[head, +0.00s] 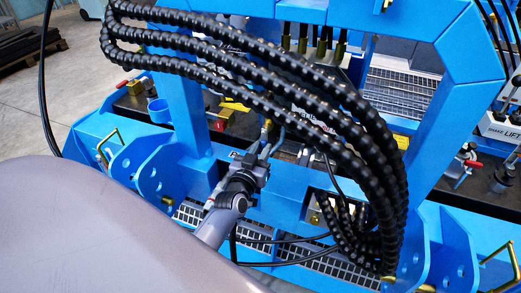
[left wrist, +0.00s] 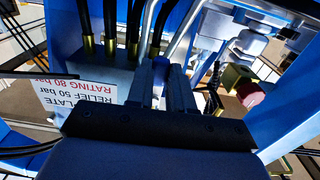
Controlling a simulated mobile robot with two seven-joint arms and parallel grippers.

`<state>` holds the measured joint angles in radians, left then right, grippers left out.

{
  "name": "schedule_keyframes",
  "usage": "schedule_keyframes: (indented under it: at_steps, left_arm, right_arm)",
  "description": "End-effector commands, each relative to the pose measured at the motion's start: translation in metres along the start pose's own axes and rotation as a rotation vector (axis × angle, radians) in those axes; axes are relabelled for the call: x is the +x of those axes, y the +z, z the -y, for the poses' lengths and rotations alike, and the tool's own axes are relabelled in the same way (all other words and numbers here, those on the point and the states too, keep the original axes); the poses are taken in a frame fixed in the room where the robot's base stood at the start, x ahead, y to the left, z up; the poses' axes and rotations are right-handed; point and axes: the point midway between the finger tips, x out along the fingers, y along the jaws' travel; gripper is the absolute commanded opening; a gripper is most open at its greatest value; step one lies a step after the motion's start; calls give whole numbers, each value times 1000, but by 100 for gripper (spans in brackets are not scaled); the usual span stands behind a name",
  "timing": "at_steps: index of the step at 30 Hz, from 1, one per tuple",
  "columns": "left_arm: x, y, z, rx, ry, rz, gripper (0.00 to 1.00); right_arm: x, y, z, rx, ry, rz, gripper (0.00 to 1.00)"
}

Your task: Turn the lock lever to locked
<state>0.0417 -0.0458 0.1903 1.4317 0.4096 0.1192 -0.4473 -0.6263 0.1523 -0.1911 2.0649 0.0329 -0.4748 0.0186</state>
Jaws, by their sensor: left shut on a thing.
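My left gripper (head: 269,143) reaches in among the fittings at the middle of the blue frame. In the left wrist view, its two dark fingers (left wrist: 166,82) are close together over a narrow blue piece (left wrist: 158,90) between them. This piece looks like the lock lever, but the fingers and gripper body hide most of it. I cannot tell from these views how far the lever is turned. My right gripper is not in view.
Thick black ribbed hoses (head: 270,78) arch over my left gripper, and thin black cables hang below it. Blue frame posts (head: 183,115) flank it. The left wrist view shows a printed plate (left wrist: 75,100), brass-ended hoses and a brass block with a red knob (left wrist: 250,94).

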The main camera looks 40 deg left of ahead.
Motion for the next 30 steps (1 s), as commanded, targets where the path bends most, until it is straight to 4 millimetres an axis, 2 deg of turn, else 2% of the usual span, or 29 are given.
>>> schedule_keyframes:
  at_steps: [1,2,3,4,14,20,25,30]
  left_arm:
    - [0,0,-1,-7,0,0,0]
    - [0,0,-1,-7,0,0,31]
    - [0,0,-1,-7,0,0,44]
    - [0,0,-1,-6,0,0,47]
    - [-3,0,0,-3,1,1,47]
    - [-25,-3,-1,-3,2,4,47]
    - [-50,-3,0,-4,1,4,47]
    - [-67,-2,-1,-4,1,2,47]
  right_arm:
    - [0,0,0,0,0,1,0]
    - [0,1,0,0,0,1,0]
    - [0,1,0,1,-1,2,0]
    - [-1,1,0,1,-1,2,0]
    - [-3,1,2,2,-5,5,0]
    - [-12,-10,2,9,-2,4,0]
    - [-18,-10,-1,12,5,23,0]
    - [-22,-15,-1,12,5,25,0]
